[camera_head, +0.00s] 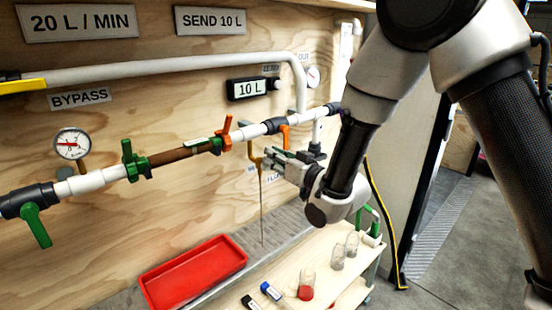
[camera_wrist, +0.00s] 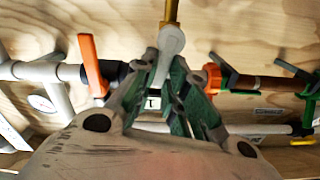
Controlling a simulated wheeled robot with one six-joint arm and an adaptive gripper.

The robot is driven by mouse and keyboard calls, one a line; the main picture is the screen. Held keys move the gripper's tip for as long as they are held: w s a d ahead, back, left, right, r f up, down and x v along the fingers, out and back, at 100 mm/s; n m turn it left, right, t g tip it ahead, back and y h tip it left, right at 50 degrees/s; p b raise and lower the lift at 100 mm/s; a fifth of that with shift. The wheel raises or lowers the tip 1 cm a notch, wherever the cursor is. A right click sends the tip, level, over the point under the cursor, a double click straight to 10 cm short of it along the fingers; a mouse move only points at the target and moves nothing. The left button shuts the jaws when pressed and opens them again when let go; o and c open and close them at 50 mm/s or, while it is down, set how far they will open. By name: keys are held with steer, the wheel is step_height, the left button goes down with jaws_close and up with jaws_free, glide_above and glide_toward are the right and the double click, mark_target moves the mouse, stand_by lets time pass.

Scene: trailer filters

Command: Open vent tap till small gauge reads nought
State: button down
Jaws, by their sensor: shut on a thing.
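The vent tap is a small brass fitting (camera_head: 251,148) on the pipe run, with a thin brown stream or line (camera_head: 262,205) running from it down to the grey grating. In the wrist view its brass stem (camera_wrist: 171,10) meets a pale grey lever (camera_wrist: 170,40). My gripper (camera_head: 270,160) is at the tap, its green-padded fingers (camera_wrist: 168,68) shut on the lever. The fingers hide part of the tap in the head view. A round gauge (camera_head: 72,144) is at the left; another gauge (camera_head: 312,77) is at the upper right. Its reading is too small to tell.
A brown filter section (camera_head: 180,153) lies between green and orange valve handles. An orange handle (camera_head: 286,137) is close to my gripper. A red tray (camera_head: 193,272) lies below. A wooden trolley (camera_head: 335,266) carries several jars. A display (camera_head: 253,88) reads 10 L.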

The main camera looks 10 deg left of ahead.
steer(key=shift+s+n, duration=0.1)
steer(key=shift+n, duration=0.2)
stand_by(0.4)
steer(key=c, duration=1.4)
jaws_free()
steer(key=shift+c, duration=0.2)
steer(key=v, duration=0.7)
steer(key=shift+s, duration=0.15)
steer(key=shift+d, duration=0.15)
